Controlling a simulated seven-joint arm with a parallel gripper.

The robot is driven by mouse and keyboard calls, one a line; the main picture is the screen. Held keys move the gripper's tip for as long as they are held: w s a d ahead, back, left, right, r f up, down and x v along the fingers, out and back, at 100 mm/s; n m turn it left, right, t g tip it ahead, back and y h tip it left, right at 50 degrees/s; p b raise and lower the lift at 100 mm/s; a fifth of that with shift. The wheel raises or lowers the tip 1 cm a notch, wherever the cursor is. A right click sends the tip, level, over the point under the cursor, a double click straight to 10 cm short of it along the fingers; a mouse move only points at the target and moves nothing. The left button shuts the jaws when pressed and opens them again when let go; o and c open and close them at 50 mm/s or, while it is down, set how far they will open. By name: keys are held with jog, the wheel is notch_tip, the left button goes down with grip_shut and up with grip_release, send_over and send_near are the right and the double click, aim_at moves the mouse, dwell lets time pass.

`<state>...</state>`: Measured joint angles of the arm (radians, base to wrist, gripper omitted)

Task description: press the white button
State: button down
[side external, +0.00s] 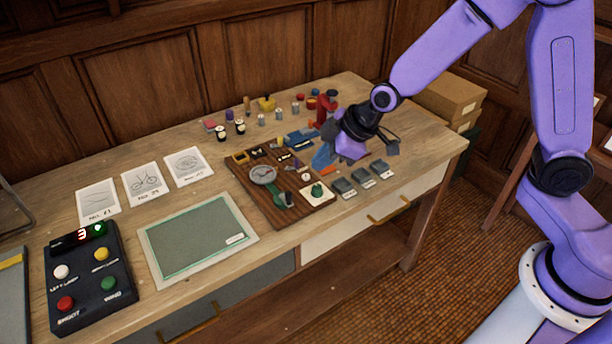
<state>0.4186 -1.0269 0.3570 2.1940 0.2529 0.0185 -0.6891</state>
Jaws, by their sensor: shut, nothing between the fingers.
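The white button (61,271) is a round cap at the upper left of a dark control box (92,290) on the left end of the desk. On the same box are a yellow button (101,254), a red button (65,303) and a green button (109,283). My gripper (346,152) is over the right part of the desk, beyond the wooden tray and far from the box. It is shut and empty; its fingertips are hard to make out. Nothing covers the white button.
A green mat (200,240) and several picture cards (145,182) lie near the box. A wooden tray of small tools (247,192) stands mid-desk, with grey blocks (362,176) to its right. Small bottles and jars (240,126) line the back.

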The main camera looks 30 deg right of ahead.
aim_at(308, 178)
jog(key=w+d+f+t+h, duration=0.1)
jog(key=w+d+f, duration=0.1)
jog(key=w, duration=0.4)
jog(key=w+d+f+t, duration=0.2)
jog(key=w+d, duration=0.1)
jog(key=w, duration=0.3)
jog(key=shift+w+f+m+t+h, duration=0.2)
jog(key=shift+w+m+t+h, duration=0.1)
jog(key=shift+h, duration=0.1)
jog(key=shift+f, duration=0.15)
jog(key=shift+f, duration=4.25)
jog(key=shift+f, duration=0.2)
jog(key=shift+f, duration=0.25)
